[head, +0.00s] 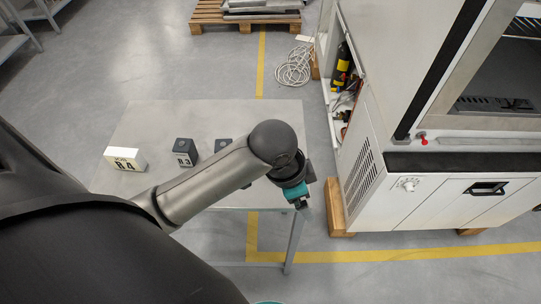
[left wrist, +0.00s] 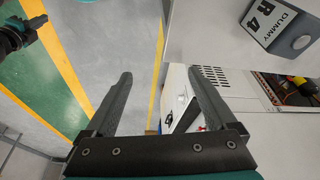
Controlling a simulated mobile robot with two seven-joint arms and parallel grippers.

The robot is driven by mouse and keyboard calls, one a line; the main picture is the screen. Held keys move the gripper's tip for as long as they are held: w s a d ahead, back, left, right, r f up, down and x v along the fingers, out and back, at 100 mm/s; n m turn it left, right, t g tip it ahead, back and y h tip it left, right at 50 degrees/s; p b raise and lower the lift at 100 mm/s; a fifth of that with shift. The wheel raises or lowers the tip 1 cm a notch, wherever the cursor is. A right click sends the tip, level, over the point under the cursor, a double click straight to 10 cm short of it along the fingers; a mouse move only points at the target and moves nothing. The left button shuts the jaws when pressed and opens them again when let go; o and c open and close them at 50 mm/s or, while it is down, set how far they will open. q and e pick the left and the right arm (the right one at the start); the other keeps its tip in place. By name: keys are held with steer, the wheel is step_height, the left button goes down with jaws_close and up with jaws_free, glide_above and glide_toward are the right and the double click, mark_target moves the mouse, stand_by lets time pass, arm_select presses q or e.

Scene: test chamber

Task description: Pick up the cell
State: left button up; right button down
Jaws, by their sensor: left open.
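Three blocks stand on the grey table (head: 150,115) in the head view. A pale block (head: 125,158) at the left seems marked R4, a dark block (head: 187,152) is marked R3, and another dark block (head: 222,145) is partly hidden by my arm. Which one is the cell I cannot tell. My left gripper (head: 301,204) is off the table's right edge, away from these blocks. In the left wrist view it (left wrist: 161,73) is open with nothing between its fingers. A grey block (left wrist: 283,27) labelled DUMMY R4 shows at top right. What looks like my right gripper (left wrist: 22,32) is at top left.
A white machine cabinet (head: 365,190) stands right of the table on wooden blocks, its side opening showing wiring. A coiled cable (head: 293,68) lies on the floor behind. A pallet (head: 245,17) with metal parts is at the back. Yellow lines mark the floor.

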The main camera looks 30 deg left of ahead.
arm_select(q)
steer(key=w+a+r+m+g+y, duration=0.35)
steer(key=w+a+r, duration=0.45)
steer(key=a+r, duration=0.4)
steer(key=shift+t+h, duration=0.45)
steer(key=f, duration=0.3)
steer(key=f+b, duration=0.1)
steer(key=f, duration=0.3)
steer(key=f+b, duration=0.1)
steer(key=f, duration=0.3)
steer(key=shift+s+a, duration=0.2)
steer(key=shift+a, duration=0.2)
step_height(320, 180, down, 5)
steer(key=shift+d+f+b, duration=0.1)
steer(key=shift+f+b, duration=0.1)
steer(key=shift+b, duration=0.4)
steer(key=shift+r, duration=0.1)
jaws_close()
arm_select(e)
step_height(320, 180, down, 3)
steer(key=shift+w+a+f, duration=0.1)
steer(key=shift+a, duration=0.05)
